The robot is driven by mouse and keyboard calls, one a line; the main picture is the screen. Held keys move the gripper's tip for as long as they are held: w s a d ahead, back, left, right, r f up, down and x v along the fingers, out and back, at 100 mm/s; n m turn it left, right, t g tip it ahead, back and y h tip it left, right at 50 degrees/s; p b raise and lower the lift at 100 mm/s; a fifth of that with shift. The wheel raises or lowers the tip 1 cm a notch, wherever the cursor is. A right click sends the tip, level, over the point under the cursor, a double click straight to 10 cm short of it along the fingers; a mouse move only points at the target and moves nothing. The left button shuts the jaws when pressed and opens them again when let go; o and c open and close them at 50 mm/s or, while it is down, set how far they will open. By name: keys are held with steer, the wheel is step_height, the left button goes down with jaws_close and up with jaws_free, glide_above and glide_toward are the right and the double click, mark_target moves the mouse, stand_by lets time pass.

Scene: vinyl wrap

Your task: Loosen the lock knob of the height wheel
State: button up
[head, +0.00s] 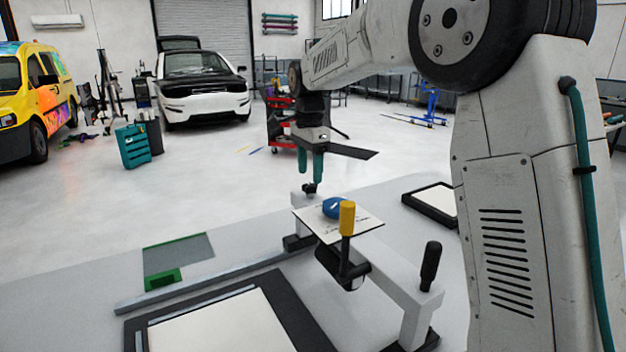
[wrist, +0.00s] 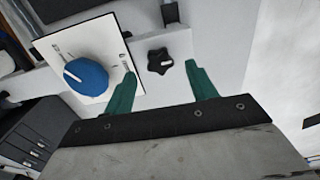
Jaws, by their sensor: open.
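My gripper (head: 311,176), with two green fingers, points down and is open and empty. A black lobed knob (head: 309,188), which looks like the lock knob, sits on the white frame just below the fingertips. In the wrist view the knob (wrist: 160,61) appears between the open fingers (wrist: 158,72), with a gap on each side; I cannot tell how far below them it is. The blue wheel (head: 333,207), with a white pointer mark, sits on a white plate beside the knob. It also shows in the wrist view (wrist: 86,77), left of the left finger.
A yellow-topped lever (head: 347,218) stands in front of the plate (head: 370,223). A black upright handle (head: 431,265) is at the frame's near end. A black-edged panel (head: 222,325) and a green-edged mat (head: 178,252) lie on the bench.

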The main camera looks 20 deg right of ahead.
mark_target(310, 185)
steer(key=shift+f, duration=1.65)
steer(key=c, duration=1)
steer(key=shift+n, duration=0.4)
steer(key=n, duration=0.4)
steer(key=shift+n, duration=0.4)
steer(key=n, duration=0.6)
steer(key=shift+r, duration=0.1)
steer(key=n, duration=0.6)
steer(key=shift+n, duration=0.3)
steer(key=n, duration=0.5)
steer(key=shift+n, duration=0.3)
